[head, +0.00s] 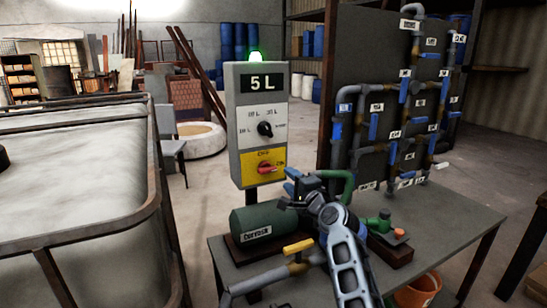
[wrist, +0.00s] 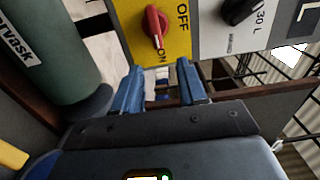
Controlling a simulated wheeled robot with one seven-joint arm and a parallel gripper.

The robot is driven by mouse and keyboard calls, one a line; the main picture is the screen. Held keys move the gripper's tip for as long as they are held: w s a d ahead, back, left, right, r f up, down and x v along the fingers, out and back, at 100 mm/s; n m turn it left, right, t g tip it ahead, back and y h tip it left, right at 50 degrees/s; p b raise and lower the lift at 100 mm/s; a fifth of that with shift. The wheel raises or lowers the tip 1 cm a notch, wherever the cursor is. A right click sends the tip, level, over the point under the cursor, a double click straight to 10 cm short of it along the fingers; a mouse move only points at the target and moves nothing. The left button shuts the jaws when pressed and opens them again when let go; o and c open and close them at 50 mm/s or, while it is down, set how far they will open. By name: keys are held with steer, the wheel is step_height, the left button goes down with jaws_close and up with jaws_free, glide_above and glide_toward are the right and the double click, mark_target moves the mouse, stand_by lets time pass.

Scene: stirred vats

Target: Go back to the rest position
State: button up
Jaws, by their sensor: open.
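My gripper (head: 291,182) is in front of and just below the control box (head: 240,125), above the bench. In the wrist view its two blue fingers (wrist: 161,88) stand apart with nothing between them. The box has a "5 L" display (head: 262,83), a black selector knob (head: 265,129) and a red switch (head: 265,169) on a yellow panel marked ON and OFF. The red switch (wrist: 156,26) and black knob (wrist: 240,11) show beyond the fingers in the wrist view, untouched. A green lamp (head: 254,56) glows on top of the box.
A green motor (head: 265,224) and pipes with a yellow handle (head: 298,246) crowd the bench (head: 448,218) under my arm. A pipe panel with blue valves (head: 373,127) stands right. A large vat (head: 75,193) is at left. An orange bucket (head: 418,291) is below.

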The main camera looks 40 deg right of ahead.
steer(key=s+a+f+n+g, duration=0.1)
steer(key=s+a+f+n, duration=0.35)
steer(key=s, duration=0.35)
steer(key=s+a+f+n+y, duration=0.1)
steer(key=s+a+f+n, duration=0.3)
steer(key=s, duration=0.4)
steer(key=s+a+f+n+g, duration=0.1)
steer(key=s+a+f+n, duration=0.1)
steer(key=s+a+f, duration=0.45)
steer(key=s+a+r+n+y, duration=0.1)
steer(key=s+a+r+n, duration=0.2)
steer(key=s, duration=0.6)
steer(key=s+a+r+n+y, duration=0.1)
steer(key=s+a+r+n, duration=0.2)
steer(key=s+a, duration=0.3)
steer(key=s+a+r+n+y, duration=0.2)
steer(key=s+a+n, duration=0.3)
steer(key=s, duration=0.7)
steer(key=shift+a+r+g, duration=0.15)
steer(key=shift+r+g, duration=0.15)
steer(key=shift+r, duration=0.5)
